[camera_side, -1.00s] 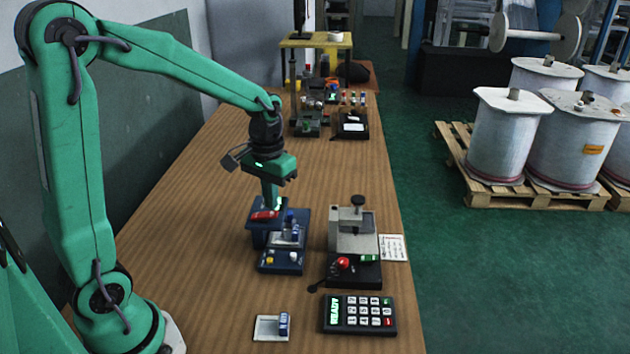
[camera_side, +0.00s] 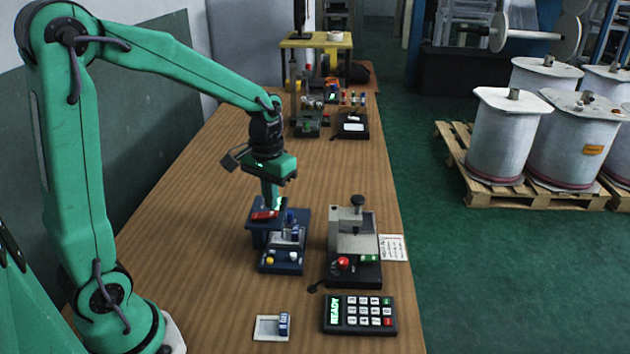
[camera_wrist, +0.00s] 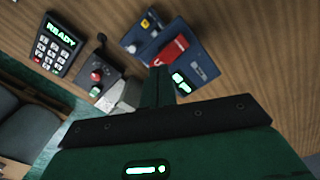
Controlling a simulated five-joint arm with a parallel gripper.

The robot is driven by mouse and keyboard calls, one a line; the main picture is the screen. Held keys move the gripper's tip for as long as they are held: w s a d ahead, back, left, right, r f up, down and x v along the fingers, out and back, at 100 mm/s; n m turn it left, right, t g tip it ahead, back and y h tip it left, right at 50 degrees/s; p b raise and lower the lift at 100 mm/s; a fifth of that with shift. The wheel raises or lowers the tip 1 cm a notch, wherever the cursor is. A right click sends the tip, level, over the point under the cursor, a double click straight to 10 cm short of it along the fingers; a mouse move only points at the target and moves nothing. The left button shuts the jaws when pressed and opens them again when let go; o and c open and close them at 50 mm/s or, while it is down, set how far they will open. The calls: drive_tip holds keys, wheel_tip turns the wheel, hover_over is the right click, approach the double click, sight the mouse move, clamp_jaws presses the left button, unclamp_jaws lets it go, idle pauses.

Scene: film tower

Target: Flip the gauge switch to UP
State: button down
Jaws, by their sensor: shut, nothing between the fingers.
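A dark blue device (camera_side: 281,261) stands on the bench in the side view, with a red part (camera_side: 264,214) on its raised rear block. The device (camera_wrist: 189,34) and the red part (camera_wrist: 172,50) also show in the wrist view. My gripper (camera_side: 270,206) is shut and empty, pointing down at the red part. In the wrist view my gripper (camera_wrist: 160,72) overlaps the device beside the red part. I cannot tell whether the fingertips touch it. No switch marking is readable, so I cannot tell which part is the gauge switch or its position.
A black-based fixture (camera_side: 353,274) with a red knob stands right of the blue device. A keypad (camera_side: 359,315) reading READY and a small white tray (camera_side: 266,328) lie in front. The bench (camera_side: 190,220) is clear to the left.

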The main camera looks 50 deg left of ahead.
sight(271, 215)
drive_tip(key=shift+f, duration=1.05)
idle(1.3)
drive_tip(key=shift+r, duration=3.55)
drive_tip(key=s+d+r+m+t, duration=0.1)
drive_tip(key=s+d+r+t, duration=0.1)
drive_tip(key=s, duration=0.4)
drive_tip(key=s+d+r+m+t, duration=0.2)
drive_tip(key=s+d+r+t, duration=0.1)
drive_tip(key=s, duration=0.4)
drive_tip(key=shift+s+d+t, duration=0.15)
drive_tip(key=shift+d+t, duration=0.15)
drive_tip(key=shift+d, duration=0.15)
